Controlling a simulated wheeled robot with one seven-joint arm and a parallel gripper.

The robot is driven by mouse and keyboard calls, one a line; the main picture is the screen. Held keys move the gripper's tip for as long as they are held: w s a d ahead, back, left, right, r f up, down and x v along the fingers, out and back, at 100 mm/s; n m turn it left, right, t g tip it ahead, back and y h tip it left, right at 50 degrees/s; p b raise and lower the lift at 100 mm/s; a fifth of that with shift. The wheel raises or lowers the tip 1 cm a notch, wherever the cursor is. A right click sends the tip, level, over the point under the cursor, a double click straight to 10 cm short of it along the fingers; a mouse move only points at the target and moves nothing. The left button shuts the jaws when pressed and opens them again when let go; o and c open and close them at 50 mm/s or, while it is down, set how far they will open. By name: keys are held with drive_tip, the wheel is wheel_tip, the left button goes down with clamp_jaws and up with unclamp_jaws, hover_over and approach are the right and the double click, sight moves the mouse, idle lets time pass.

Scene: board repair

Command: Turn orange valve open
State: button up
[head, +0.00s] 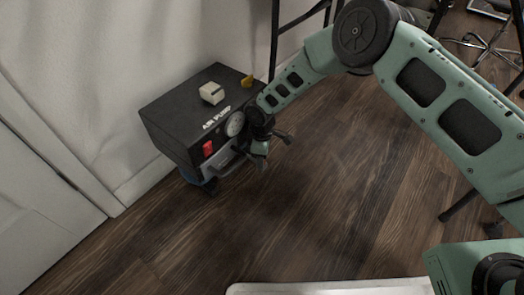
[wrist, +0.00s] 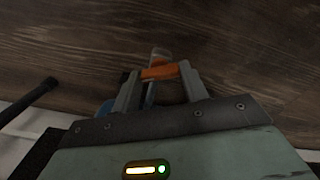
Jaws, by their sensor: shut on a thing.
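The orange valve (wrist: 159,72) shows in the wrist view as a short orange handle between my fingertips. My gripper (wrist: 158,80) is shut on it, with one grey finger at each side. A pale cylindrical fitting (wrist: 159,54) shows just beyond the handle. In the head view my gripper (head: 258,152) is low at the right front of the black air pump (head: 165,118). The valve cannot be made out there, as my gripper and wrist cover that spot.
The pump has a round gauge (head: 235,124), a red switch (head: 208,148) and a small beige block (head: 212,93) on top. A white wall stands close behind it. Wooden floor (head: 300,220) is clear in front. A black stand leg (head: 274,40) is behind my arm.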

drive_tip(key=shift+n+p, duration=0.4)
drive_tip(key=shift+n, duration=0.4)
drive_tip(key=o, duration=1)
drive_tip(key=shift+r, duration=0.1)
wheel_tip(320, 180, up, 17)
drive_tip(key=p, duration=0.8)
drive_tip(key=shift+r, duration=0.15)
